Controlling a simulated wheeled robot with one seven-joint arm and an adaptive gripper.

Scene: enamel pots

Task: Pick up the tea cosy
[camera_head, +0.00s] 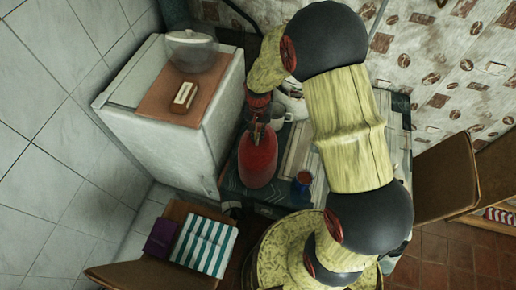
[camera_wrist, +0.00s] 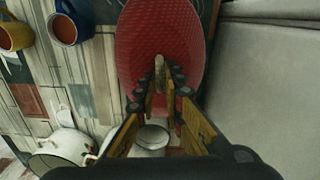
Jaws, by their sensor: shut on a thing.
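The red quilted tea cosy (camera_head: 258,160) shows at the table's left side, beside the white cabinet. It also fills the upper middle of the wrist view (camera_wrist: 135,42). My gripper (camera_head: 262,122) is at its top end in the head view. In the wrist view my gripper's fingers (camera_wrist: 160,85) are closed around a small pale tab at the cosy's edge. Whether the cosy touches the table is hard to tell.
A blue mug (camera_head: 303,181) stands right of the cosy. The wrist view shows a mustard mug (camera_wrist: 14,38), a white pot (camera_wrist: 62,146) and a small white vessel (camera_wrist: 152,137). The white cabinet (camera_head: 215,125) is close on the left. A chair holds a striped cloth (camera_head: 205,245).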

